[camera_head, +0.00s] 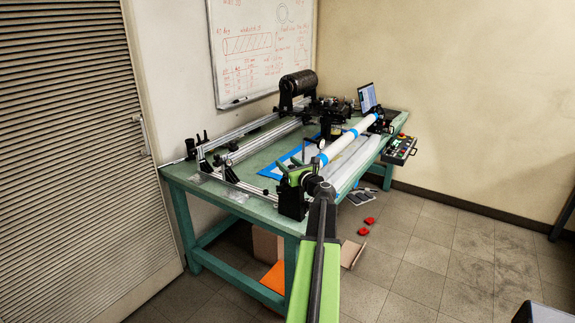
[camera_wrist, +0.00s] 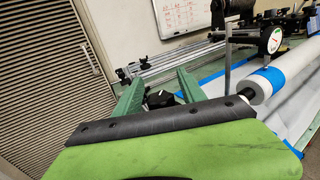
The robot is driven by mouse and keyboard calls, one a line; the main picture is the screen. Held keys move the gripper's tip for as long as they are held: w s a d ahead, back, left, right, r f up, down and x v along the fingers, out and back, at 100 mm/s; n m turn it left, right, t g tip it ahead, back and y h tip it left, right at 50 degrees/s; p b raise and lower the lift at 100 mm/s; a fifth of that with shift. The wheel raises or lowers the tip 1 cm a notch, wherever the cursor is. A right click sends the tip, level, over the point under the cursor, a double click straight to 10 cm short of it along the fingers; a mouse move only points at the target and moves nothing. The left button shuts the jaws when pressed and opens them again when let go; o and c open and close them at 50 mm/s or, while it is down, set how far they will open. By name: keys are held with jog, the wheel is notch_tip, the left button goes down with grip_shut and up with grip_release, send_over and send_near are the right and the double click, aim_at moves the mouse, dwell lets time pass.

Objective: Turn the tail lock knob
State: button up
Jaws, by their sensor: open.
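My gripper (camera_head: 293,172) is over the near end of the green workbench in the head view, above a black tailstock block (camera_head: 292,205). In the wrist view, my gripper (camera_wrist: 159,78) has its two green fingers spread apart. A small black knob-like part (camera_wrist: 160,98) shows between the fingers, partly hidden behind the dark edge of my gripper; it looks like the tail lock knob. I cannot tell whether the fingers touch it. A white tube with blue bands (camera_head: 352,136) runs from the tailstock toward the back of the bench; it also shows in the wrist view (camera_wrist: 290,75).
A dial gauge (camera_wrist: 271,40) stands right of my gripper. Red pieces (camera_head: 366,226) lie on the floor.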

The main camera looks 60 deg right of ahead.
jog(key=shift+c, duration=0.3)
grip_shut()
jog(key=shift+w+n+t+y, duration=0.1)
jog(key=shift+n+t+y, duration=0.6)
jog(key=shift+n+y, duration=0.5)
jog(key=shift+a+n+y, duration=0.25)
jog(key=shift+y, duration=0.4)
jog(key=shift+a+n+y, duration=0.2)
jog(key=shift+n+y, duration=0.05)
jog(key=shift+y, duration=0.4)
jog(key=shift+o, duration=0.3)
grip_release()
